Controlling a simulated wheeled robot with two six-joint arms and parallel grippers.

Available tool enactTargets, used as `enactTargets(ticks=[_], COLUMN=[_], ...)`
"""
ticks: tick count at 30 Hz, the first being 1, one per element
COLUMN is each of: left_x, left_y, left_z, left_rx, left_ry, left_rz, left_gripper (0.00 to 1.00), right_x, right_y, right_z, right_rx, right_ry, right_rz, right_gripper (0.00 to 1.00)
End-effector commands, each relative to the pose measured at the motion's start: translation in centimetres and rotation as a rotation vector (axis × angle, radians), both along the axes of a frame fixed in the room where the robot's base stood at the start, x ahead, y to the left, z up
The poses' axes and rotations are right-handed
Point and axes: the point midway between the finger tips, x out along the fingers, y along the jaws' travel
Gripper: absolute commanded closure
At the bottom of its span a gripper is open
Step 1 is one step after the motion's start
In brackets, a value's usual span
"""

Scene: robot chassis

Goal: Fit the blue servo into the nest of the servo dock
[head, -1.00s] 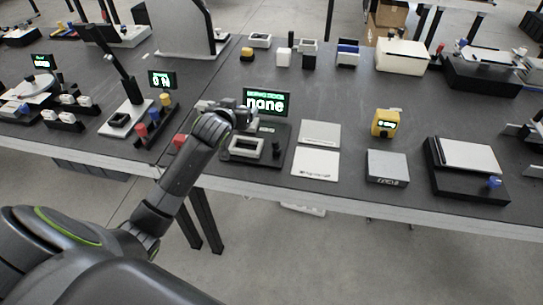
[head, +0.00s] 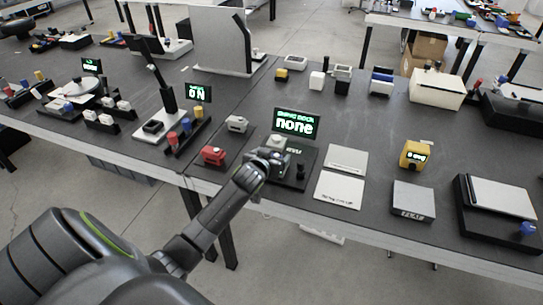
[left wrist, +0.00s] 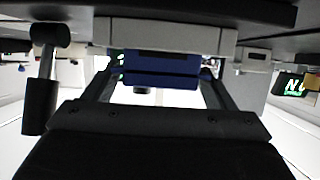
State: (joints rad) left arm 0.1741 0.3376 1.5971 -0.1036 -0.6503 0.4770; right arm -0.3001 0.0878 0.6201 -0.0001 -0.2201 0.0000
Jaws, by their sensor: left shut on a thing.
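My left gripper (head: 274,160) is over the servo dock (head: 308,160) in the head view and hides most of its nest. In the left wrist view the gripper is shut on the blue servo (left wrist: 160,72), which sits between its two fingers. The pale grey nest (left wrist: 165,34) shows right against the servo there, with the dark dock plate beyond it. I cannot tell whether the servo is inside the nest or only at its rim. The dock's display (head: 297,123) reads "none". My right gripper is not in view.
A red servo (head: 213,155) and a grey one (head: 237,123) lie left of the dock. Pale flat plates (head: 340,190) lie to its right, then a yellow device (head: 414,154) and a grey block (head: 413,200). The table's front edge is close below the dock.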

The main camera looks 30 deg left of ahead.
Motion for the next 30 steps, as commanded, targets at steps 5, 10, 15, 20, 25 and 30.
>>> enactTargets(ticks=[5,10,15,20,25,30], left_x=[0.0,0.0,0.0,0.0,-0.8,-2.9], left_y=[0.0,0.0,0.0,0.0,-0.2,-0.7], left_z=[-0.2,-0.3,-0.3,-0.1,0.4,1.3], left_rx=[0.001,0.000,0.001,0.001,0.001,0.001], left_ry=[-0.001,0.000,0.000,0.000,0.000,-0.001], left_rz=[0.000,0.000,0.000,0.000,0.000,0.000], left_gripper=[0.49,0.06,0.00,0.00,0.00,0.00], right_x=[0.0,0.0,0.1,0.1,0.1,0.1], right_y=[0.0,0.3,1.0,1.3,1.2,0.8], right_z=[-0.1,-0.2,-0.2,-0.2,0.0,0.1], right_rx=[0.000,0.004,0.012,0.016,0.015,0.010], right_ry=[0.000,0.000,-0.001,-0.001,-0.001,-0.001], right_rz=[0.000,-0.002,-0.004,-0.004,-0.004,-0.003], right_gripper=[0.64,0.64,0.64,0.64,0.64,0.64])
